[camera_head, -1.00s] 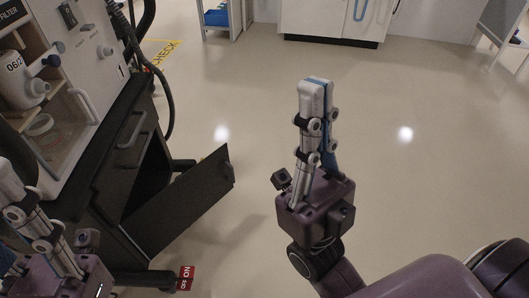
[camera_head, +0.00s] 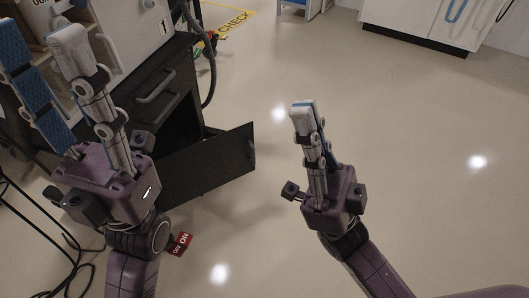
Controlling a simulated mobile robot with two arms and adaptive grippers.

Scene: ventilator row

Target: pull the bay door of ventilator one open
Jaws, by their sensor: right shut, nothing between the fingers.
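Ventilator one (camera_head: 130,30), a grey unit marked 1, stands at the upper left on a black cart. Its bay front is mostly hidden behind my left gripper, so I cannot tell how its door stands. My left gripper (camera_head: 42,45) is open in front of the ventilator, its blue-padded finger well apart from the other; no contact is clear. A black panel door (camera_head: 208,168) low on the cart stands swung out, with a dark opening behind it. My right gripper (camera_head: 303,106) is shut and empty, pointing up over bare floor right of the panel.
The cart has a drawer with a dark handle (camera_head: 157,86). A red ON/OFF tag (camera_head: 181,244) shows near the floor beside my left arm. Black cables (camera_head: 45,235) lie at lower left. White cabinets (camera_head: 420,22) stand at the back. The middle and right floor is clear.

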